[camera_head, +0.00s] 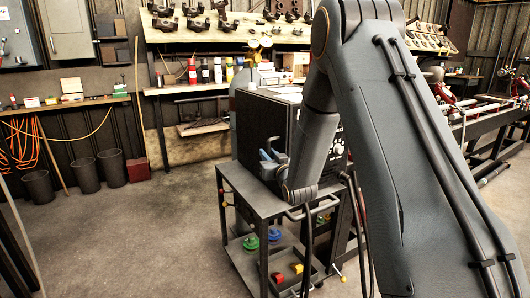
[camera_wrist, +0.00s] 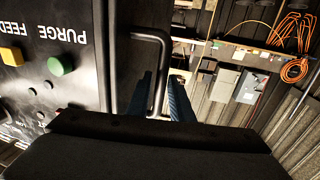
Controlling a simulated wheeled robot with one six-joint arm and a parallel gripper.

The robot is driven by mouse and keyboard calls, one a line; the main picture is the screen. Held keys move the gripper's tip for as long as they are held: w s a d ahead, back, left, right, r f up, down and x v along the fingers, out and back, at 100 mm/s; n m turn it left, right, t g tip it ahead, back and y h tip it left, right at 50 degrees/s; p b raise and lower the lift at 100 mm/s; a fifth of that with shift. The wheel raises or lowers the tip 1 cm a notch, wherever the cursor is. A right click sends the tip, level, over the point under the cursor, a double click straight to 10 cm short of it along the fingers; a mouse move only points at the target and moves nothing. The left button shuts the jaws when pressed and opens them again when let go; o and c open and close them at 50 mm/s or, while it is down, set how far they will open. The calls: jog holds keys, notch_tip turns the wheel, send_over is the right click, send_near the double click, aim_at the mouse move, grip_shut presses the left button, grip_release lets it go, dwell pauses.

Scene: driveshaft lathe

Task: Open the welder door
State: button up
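The welder (camera_head: 262,125) is a dark box on a cart in the head view, partly hidden by my arm. In the wrist view its control panel (camera_wrist: 50,50) fills the left side and reads upside down, with a green and a yellow button. A grey bar handle (camera_wrist: 151,37) stands out from the dark door face (camera_wrist: 118,60) beside the panel, and the door looks shut. My gripper (camera_wrist: 159,80) has blue fingers on either side of the handle's bar, with a gap showing on the left. In the head view my gripper (camera_head: 268,156) is at the welder's left side.
The welder stands on a grey cart (camera_head: 262,205) with coloured clamps on its lower shelf. A shelf of bottles (camera_head: 205,72) and a wall bench (camera_head: 65,103) are behind. A lathe-like machine (camera_head: 490,110) is at right.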

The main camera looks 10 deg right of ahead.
jog(key=shift+w+a, duration=0.15)
jog(key=shift+w, duration=0.8)
jog(key=shift+w+a, duration=0.1)
jog(key=shift+w, duration=0.85)
grip_shut()
